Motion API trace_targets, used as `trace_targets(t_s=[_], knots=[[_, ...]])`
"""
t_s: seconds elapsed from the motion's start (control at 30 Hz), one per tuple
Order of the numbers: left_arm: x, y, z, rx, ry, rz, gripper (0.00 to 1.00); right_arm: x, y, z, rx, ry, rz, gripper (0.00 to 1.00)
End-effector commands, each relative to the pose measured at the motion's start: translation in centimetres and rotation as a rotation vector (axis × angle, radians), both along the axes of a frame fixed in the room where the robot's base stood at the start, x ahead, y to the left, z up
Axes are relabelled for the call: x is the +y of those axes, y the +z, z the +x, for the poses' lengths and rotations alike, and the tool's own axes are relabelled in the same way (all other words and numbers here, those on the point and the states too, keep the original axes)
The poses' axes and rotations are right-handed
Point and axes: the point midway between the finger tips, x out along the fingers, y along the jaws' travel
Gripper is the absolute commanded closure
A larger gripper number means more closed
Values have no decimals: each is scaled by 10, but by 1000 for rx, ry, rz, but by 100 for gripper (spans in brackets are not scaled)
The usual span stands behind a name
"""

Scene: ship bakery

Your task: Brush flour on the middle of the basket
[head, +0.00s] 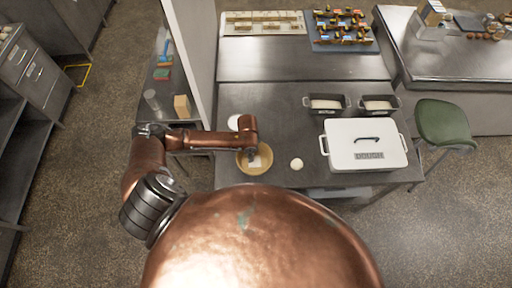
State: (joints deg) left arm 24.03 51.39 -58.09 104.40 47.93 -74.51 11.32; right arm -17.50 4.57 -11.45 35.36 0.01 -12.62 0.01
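A round tan basket (262,171) sits on the metal table near its front left. A small pale patch shows inside it; I cannot tell whether this is flour or a tool. My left arm reaches in from the left, and its end with the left gripper (250,152) hangs over the back part of the basket, hiding some of it. The gripper is too small and hidden to tell its opening or whether it holds a brush. A white round item, perhaps a bowl (233,122), is partly hidden behind the arm. My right gripper is not in view.
A pale dough ball (297,164) lies right of the basket. A white box marked DOUGH (342,152) stands farther right, with two dark loaf pans (315,105) (380,105) behind it. A wall post (190,60) rises at left. A green stool (443,123) stands at right.

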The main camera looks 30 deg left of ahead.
Motion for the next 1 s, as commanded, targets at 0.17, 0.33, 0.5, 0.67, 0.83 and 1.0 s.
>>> trace_targets(t_s=[0.17, 0.33, 0.5, 0.67, 0.83, 1.0], knots=[[2, 18, -2, 1, 4, 1, 99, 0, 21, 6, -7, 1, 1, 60], [2, 31, -2, 1, 4, 1, 99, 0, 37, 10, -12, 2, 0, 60], [0, 44, 0, 0, -1, 0, 99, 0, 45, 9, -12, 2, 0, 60], [-1, 55, 0, 1, -4, 1, 99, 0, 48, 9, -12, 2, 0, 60], [-2, 59, 1, 1, -5, 1, 99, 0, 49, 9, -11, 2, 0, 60], [-2, 58, 1, 1, -5, 1, 99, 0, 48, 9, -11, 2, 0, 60]])
